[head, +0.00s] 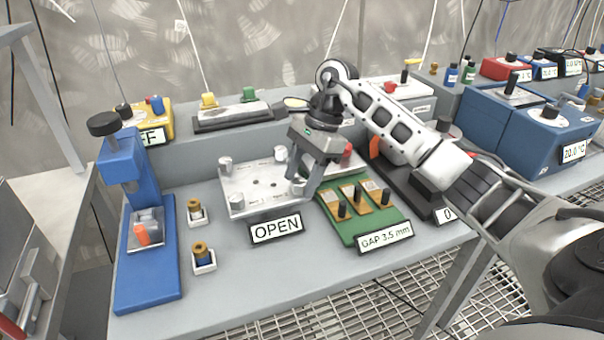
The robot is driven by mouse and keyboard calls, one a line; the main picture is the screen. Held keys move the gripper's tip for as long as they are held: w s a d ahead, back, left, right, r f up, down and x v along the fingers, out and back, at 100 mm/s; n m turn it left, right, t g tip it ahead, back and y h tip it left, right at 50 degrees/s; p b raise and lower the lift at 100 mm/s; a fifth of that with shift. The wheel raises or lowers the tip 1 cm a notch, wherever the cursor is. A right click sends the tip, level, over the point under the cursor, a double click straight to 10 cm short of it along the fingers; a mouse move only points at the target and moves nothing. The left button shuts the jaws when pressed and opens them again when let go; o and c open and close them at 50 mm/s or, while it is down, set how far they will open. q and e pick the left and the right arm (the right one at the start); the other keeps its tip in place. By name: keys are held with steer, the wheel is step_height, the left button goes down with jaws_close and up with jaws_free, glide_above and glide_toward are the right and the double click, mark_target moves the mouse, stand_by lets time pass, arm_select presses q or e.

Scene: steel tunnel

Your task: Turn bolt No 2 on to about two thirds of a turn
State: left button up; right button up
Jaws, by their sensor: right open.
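A pale metal plate (262,184) lies on the grey bench behind a sign reading OPEN (276,229). Upright silver bolts stand at its corners: one at the back left (225,165), one at the back right (280,154) and one at the front left (236,203). The bolt numbers are too small to read. My right gripper (301,190) points down over the plate's front right corner, its jaws open. Its fingers cover that corner, so I cannot tell whether they touch a bolt there. My left gripper is out of view.
A green block (350,235) with black knobs, signed GAP 3.5 mm, stands close right of the gripper. A blue press (147,240) and two small brass-topped pieces (195,211) (203,257) stand to the left. The bench's front middle is clear.

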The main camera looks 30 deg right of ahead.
steer(key=shift+c, duration=0.3)
steer(key=c, duration=0.9)
